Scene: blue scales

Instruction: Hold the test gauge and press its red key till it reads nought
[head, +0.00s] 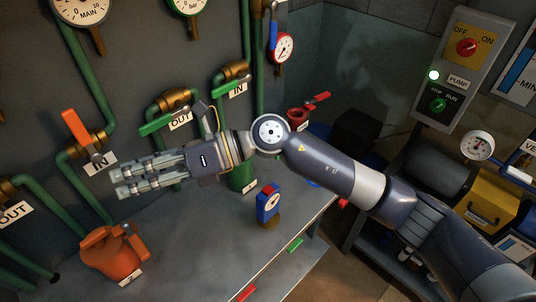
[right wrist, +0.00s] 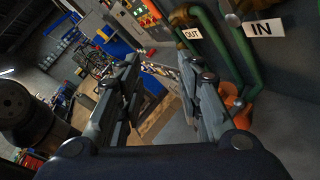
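The test gauge (head: 268,204) is a small blue body with a white dial and a red key (head: 269,188) on top. It stands upright on the grey bench in the head view, and I cannot read its dial. My right gripper (head: 116,182) is above the bench, to the left of the gauge and apart from it, with its fingers pointing left. In the right wrist view, its fingers (right wrist: 162,75) are spread with nothing between them. The gauge does not show there. My left gripper is out of view.
An orange canister (head: 110,254) stands on the bench at lower left. Green pipes with valve levers, such as the orange lever (head: 76,128), line the wall. A pump switch panel (head: 459,68) is at upper right.

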